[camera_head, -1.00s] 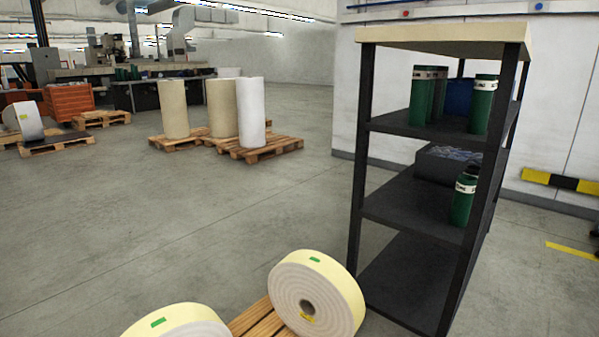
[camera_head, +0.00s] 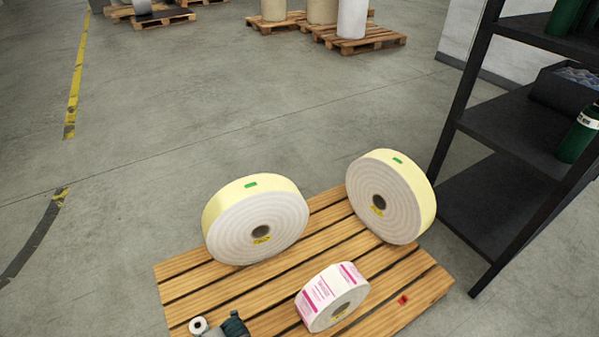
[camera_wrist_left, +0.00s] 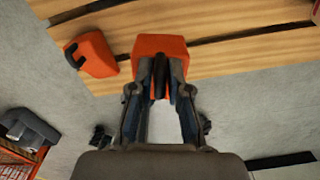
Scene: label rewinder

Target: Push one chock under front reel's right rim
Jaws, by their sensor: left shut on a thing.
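In the wrist view my left gripper (camera_wrist_left: 160,75) is shut on an orange chock (camera_wrist_left: 160,45), at the edge of the wooden pallet. A second orange chock (camera_wrist_left: 92,54) with a dark slot lies to the left, by the pallet edge. In the head view the nearest reel (camera_head: 332,297), white with pink labels, stands on edge on the pallet (camera_head: 215,280). Two larger cream reels stand behind it, one left (camera_head: 257,220) and one right (camera_head: 391,197). No chock is seen under the reels.
A small red object (camera_head: 403,299) lies on the pallet right of the nearest reel. A small white roll (camera_head: 198,325) and a dark teal object (camera_head: 234,326) are at the bottom left. A dark shelf rack (camera_head: 510,140) stands at the right. Floor left of the pallet is clear.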

